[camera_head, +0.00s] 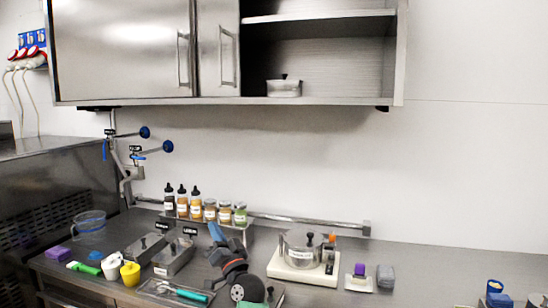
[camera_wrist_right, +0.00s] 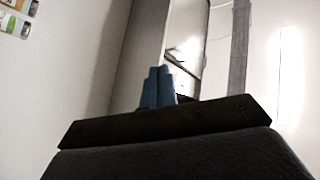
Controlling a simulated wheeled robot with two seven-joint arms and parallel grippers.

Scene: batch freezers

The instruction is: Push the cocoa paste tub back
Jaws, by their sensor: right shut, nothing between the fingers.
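I cannot tell for sure which container is the cocoa paste tub, as the labels are too small to read. Several small labelled tubs (camera_head: 210,211) stand in a row on a rack at the back of the counter. A lidded steel pot (camera_head: 300,251) with a label sits on a white scale. My right gripper (camera_head: 216,232) is shut and empty, its blue fingertips just below the tubs in the head view. In the right wrist view its fingers (camera_wrist_right: 158,87) are pressed together. I cannot tell whether it touches anything. My left gripper is not in view.
Dark squeeze bottles (camera_head: 182,202) stand left of the tubs. Two steel bins (camera_head: 174,258) sit left of my right arm. White and yellow cups (camera_head: 130,273) and a clear jug (camera_head: 90,224) are farther left. The cupboard (camera_head: 125,50) hangs above. Right counter is mostly free.

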